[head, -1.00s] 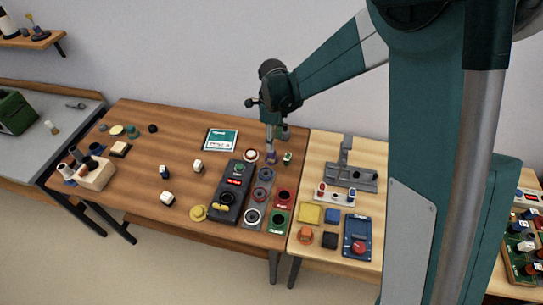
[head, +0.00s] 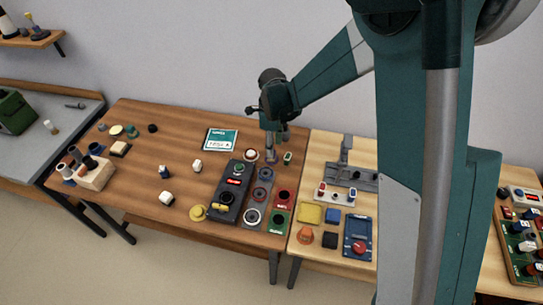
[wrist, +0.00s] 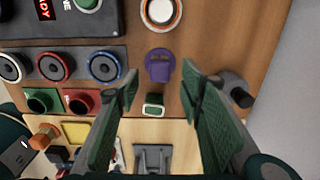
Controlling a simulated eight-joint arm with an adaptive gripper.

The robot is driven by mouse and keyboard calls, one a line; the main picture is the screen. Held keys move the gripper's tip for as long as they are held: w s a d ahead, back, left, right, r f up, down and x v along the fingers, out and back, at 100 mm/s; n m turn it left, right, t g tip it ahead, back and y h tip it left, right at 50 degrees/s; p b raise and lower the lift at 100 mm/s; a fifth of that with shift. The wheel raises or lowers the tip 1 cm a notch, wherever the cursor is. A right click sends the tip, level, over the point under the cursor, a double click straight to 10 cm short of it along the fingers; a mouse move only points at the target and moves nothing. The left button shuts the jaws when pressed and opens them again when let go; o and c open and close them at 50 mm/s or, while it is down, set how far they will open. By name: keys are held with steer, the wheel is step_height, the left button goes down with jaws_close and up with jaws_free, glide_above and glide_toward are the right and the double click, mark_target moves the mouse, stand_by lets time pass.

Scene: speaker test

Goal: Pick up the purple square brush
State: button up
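The purple brush (wrist: 159,65) stands on the brown table and shows in the wrist view just beyond my fingertips, a little left of the midline between them. In the head view it is a small purple patch (head: 271,158), partly hidden by my gripper (head: 277,142), which hangs over it. My gripper is open in the wrist view (wrist: 160,88), its two green-padded fingers wide apart with nothing held. The brush appears apart from both fingers.
A small green-and-white block (wrist: 153,105) sits close to the brush. A row of ringed round sockets (wrist: 53,66) and green and red cups (wrist: 80,101) stand nearby.

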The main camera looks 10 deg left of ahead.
steer(key=shift+a+f+b, duration=0.1)
steer(key=shift+f+b, duration=0.2)
steer(key=shift+f, duration=1.85)
steer(key=c, duration=1)
